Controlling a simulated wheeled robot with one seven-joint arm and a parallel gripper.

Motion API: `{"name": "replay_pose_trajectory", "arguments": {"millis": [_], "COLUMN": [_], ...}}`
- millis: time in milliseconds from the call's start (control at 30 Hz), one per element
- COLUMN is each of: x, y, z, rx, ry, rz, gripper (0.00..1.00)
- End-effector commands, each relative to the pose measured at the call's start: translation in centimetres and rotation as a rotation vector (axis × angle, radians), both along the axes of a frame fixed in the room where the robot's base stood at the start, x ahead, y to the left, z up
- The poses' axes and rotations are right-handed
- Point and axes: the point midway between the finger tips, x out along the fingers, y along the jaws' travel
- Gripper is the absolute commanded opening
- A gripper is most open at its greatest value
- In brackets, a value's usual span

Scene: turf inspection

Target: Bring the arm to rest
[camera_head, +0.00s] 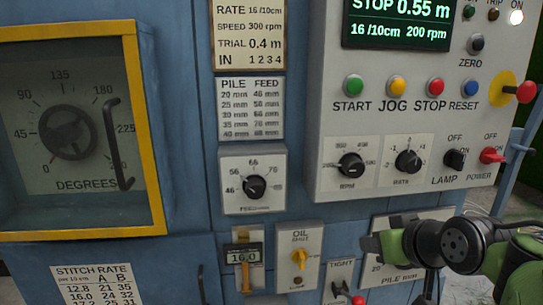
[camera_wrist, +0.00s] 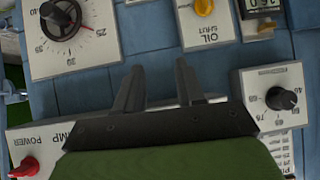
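My gripper (camera_head: 372,244) shows at the lower right of the head view, on my green and black arm, in front of the lower part of the blue machine. In the wrist view my gripper (camera_wrist: 157,78) has two dark fingers set apart with nothing between them. The pile dial (camera_wrist: 60,18) is at the upper left there, and the oil valve (camera_wrist: 204,7) is above the fingers. In the head view my arm partly covers the pile panel (camera_head: 381,222). The frames do not clearly show whether a fingertip touches the panel.
A control box (camera_head: 330,180) with buttons, dials and a green display (camera_head: 400,22) juts out above my arm. A red knob on a yellow disc (camera_head: 526,92) sticks out at the right. A yellow-framed window (camera_head: 148,130) with a black handle is at the left.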

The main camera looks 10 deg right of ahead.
Motion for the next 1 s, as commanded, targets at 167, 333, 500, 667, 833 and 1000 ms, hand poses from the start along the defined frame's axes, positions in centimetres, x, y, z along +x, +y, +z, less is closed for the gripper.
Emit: {"name": "replay_pose_trajectory", "arguments": {"millis": [167,333,500,667,833,1000], "x": [-6.1,-12.1,-16.9,-20.7,-20.2,-20.2], "y": [7.9,10.1,10.6,10.2,10.1,10.1], "z": [-4.0,-6.8,-9.2,-11.4,-6.7,-2.6], "rx": [-0.053,-0.062,-0.055,-0.04,-0.041,-0.041], "ry": [0.192,0.297,0.372,0.435,0.432,0.431], "rz": [-0.011,-0.04,-0.055,-0.059,-0.068,-0.067], "gripper": [0.38,0.38,0.38,0.38,0.38,0.38]}}
